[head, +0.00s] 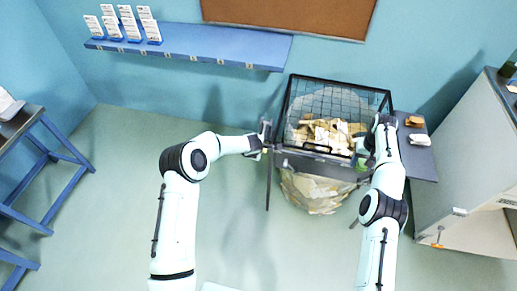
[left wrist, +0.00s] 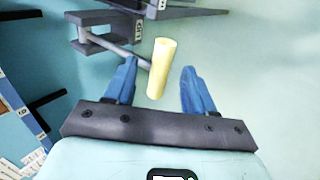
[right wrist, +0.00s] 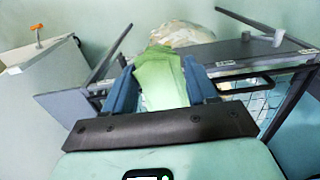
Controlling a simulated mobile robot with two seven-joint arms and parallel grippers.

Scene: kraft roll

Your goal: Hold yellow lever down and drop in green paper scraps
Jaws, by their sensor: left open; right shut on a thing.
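The yellow lever handle (left wrist: 161,68) stands between the spread fingers of my left gripper (left wrist: 159,72), on a thin rod from a grey bracket marked LID. The fingers look apart from it. In the head view my left gripper (head: 265,138) is at the left side of the mesh bin (head: 288,102); the lever is hard to make out there. My right gripper (right wrist: 158,72) is shut on the green paper scraps (right wrist: 160,80). In the head view my right gripper (head: 369,150) is at the bin's front right corner, beside the frame. Crumpled brown paper (head: 325,133) shows behind the mesh.
A pale bag (head: 315,195) hangs under the bin. A dark side table (head: 422,165) at the right carries a brown item (head: 414,121) and a white item (head: 419,139). A grey cabinet (head: 465,165) stands further right. A blue wall shelf (head: 205,45) holds cards.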

